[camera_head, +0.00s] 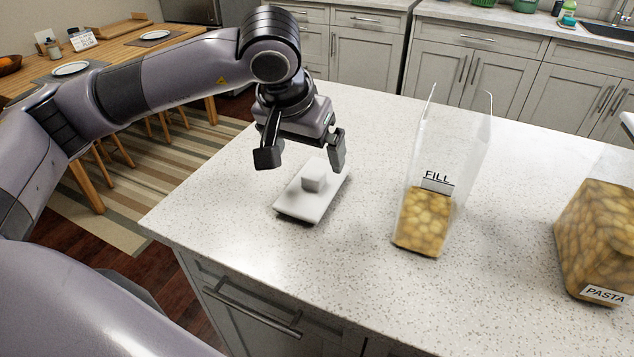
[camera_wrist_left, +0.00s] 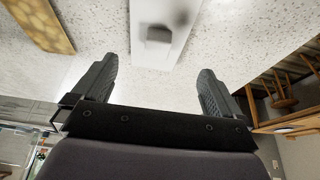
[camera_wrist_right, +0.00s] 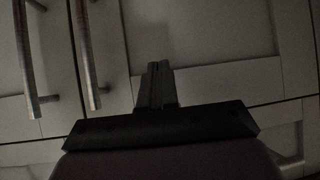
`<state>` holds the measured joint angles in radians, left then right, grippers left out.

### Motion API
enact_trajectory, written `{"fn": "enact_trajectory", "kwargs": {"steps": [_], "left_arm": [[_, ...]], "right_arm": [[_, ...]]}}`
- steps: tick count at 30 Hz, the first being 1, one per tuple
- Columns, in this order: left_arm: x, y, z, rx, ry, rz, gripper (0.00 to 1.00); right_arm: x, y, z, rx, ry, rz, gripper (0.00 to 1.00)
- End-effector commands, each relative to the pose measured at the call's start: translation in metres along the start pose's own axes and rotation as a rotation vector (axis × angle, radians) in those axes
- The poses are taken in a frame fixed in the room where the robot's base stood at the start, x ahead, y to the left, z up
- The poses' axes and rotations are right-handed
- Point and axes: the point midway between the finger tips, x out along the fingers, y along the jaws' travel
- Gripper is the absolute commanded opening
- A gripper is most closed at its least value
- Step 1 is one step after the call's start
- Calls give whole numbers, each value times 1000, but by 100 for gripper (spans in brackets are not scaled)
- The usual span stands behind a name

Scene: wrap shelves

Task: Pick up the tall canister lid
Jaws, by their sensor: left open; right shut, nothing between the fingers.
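The canister lid (camera_head: 306,203) is a white flat rectangle with a block-shaped knob (camera_head: 314,175) on top. It lies on the counter near its left corner. In the left wrist view the lid (camera_wrist_left: 150,55) and its knob (camera_wrist_left: 158,35) show ahead of the fingers. My left gripper (camera_head: 303,155) is open and empty above the lid, its fingers apart on either side of the knob and higher than it. A tall clear canister (camera_head: 424,222) labelled FILL stands open to the right of the lid, partly filled with pasta. My right gripper (camera_wrist_right: 158,85) is shut and empty in front of cabinet doors.
A second clear container (camera_head: 597,240) labelled PASTA stands at the right edge of the counter (camera_head: 385,295). The counter between lid and tall canister is clear. A drawer with a handle (camera_head: 250,308) is below the counter's front edge.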

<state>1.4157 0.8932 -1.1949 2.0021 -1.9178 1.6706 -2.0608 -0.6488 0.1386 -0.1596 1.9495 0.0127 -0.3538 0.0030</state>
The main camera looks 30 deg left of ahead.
Motion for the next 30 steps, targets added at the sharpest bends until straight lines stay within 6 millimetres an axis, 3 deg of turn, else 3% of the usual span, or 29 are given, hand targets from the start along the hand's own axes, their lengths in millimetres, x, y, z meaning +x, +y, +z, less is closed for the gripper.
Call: {"fn": "enact_trajectory", "kwargs": {"steps": [12,22,23,27,30], "left_arm": [[56,4,6,-3,-7,3,100],[66,5,6,-2,-4,5,100],[66,5,6,-2,-4,5,97],[65,5,6,-2,-4,5,54],[65,5,6,-2,-3,5,54]], "right_arm": [[-6,0,-8,0,-1,0,0],[-6,0,-8,0,-1,0,0],[-6,0,-8,0,-1,0,0],[-6,0,-8,0,-1,0,0],[-6,0,-8,0,-1,0,0]]}}
